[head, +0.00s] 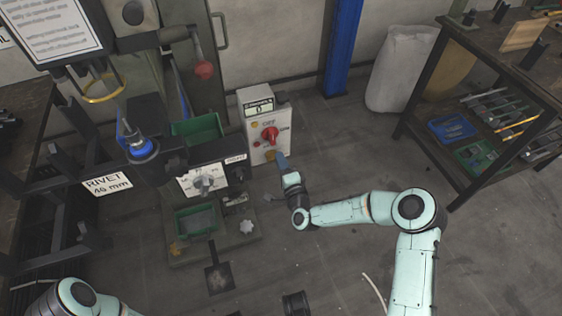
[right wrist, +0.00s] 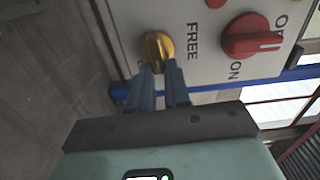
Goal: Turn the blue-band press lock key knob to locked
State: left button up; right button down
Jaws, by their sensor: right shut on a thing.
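The lock key knob (right wrist: 156,50) is yellow and round, on the white face of a control box (head: 257,112), beside the word FREE in the right wrist view. My right gripper (right wrist: 160,72) is shut on this knob, with its two blue fingertips at the knob's edge. In the head view the right gripper (head: 283,160) reaches the lower part of the box and hides most of the knob. The press with the blue band (head: 141,150) stands left of the box. My left arm shows at the bottom left, but its gripper is out of view.
A red switch knob (head: 269,134) is above the yellow knob on the same box, marked ON and OFF. A white sack (head: 400,70) and a shelf table (head: 470,160) stand at the right. Open floor lies between the box and the shelf.

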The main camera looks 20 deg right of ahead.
jog(key=shift+f+m, duration=0.1)
jog(key=shift+m, duration=0.2)
jog(key=c, duration=1.1)
grip_release()
jog(key=shift+s, duration=0.15)
pick_arm(q)
jog(key=w+d+r+t+p, duration=0.1)
jog(key=w+r+p, duration=0.2)
jog(key=w+r, duration=0.1)
jog(key=shift+w+r+t, duration=0.15)
jog(key=shift+r+t, duration=0.15)
jog(key=shift+r, duration=0.2)
pick_arm(e)
jog(key=s, duration=1.3)
jog(key=shift+s+d, duration=0.1)
jog(key=shift+d, duration=0.1)
